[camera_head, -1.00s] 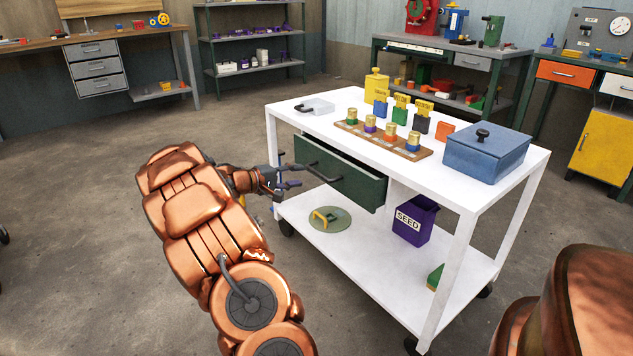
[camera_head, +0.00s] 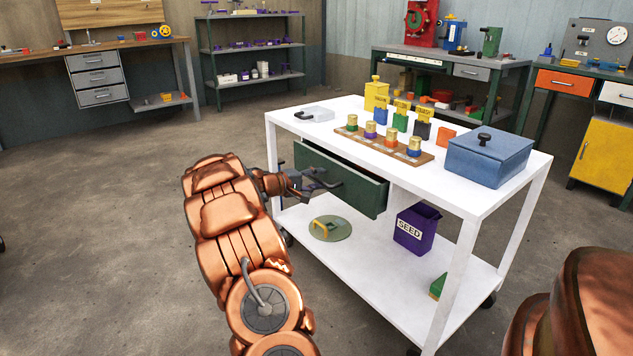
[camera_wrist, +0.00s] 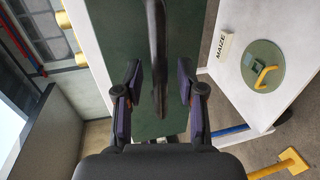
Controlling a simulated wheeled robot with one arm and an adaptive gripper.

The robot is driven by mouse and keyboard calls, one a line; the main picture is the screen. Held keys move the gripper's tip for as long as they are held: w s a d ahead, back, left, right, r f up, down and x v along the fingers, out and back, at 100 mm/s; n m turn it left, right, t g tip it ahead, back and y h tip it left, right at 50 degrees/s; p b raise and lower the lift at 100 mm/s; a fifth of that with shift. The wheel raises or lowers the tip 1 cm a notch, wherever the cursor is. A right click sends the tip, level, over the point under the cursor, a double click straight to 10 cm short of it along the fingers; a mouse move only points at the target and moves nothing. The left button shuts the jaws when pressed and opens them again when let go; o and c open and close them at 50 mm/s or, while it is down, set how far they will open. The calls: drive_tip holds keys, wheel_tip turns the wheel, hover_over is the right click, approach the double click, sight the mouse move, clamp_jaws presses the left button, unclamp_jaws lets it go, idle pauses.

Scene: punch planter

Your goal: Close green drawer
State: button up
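The green drawer (camera_head: 350,182) under the white cart's top is pulled partway open; its inside shows above the front panel. Its dark bar handle (camera_wrist: 156,45) runs vertically in the wrist view, in front of the green panel. My gripper (camera_head: 316,187) is at the handle on the drawer's front. In the wrist view, the fingers of my gripper (camera_wrist: 159,88) are apart, one on each side of the handle, with gaps visible.
The white cart (camera_head: 480,205) carries a blue box (camera_head: 488,160), a wooden tray with several capped jars, and labelled containers. Its lower shelf holds a purple SEED box (camera_head: 417,228) and a round green lid (camera_head: 330,228). Open floor lies left of the cart.

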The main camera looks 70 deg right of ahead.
clamp_jaws()
idle(0.7)
